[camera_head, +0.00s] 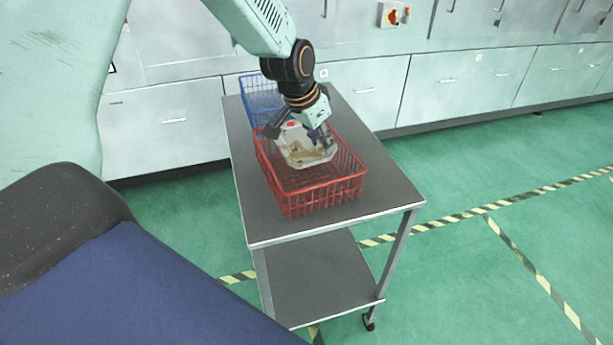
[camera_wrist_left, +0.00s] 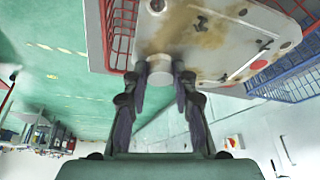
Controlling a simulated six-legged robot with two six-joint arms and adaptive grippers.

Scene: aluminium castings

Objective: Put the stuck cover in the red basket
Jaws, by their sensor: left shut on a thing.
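The cover (camera_head: 303,150) is a pale, flat casting with brown stains and a red dot. My left gripper (camera_head: 298,130) is shut on it, and it sits tilted within the outline of the red basket (camera_head: 322,197). In the left wrist view the fingers (camera_wrist_left: 157,80) close around a pale round knob at the edge of the cover (camera_wrist_left: 225,40). The red basket's wire wall shows there too (camera_wrist_left: 122,35). I cannot tell whether the cover touches the basket floor. My right gripper is not in view.
The red basket stands on a grey wheeled table (camera_head: 385,185). A blue basket (camera_head: 258,88) stands behind it at the table's back left. Pale cabinets (camera_head: 370,90) line the wall behind. The table's right and front are clear.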

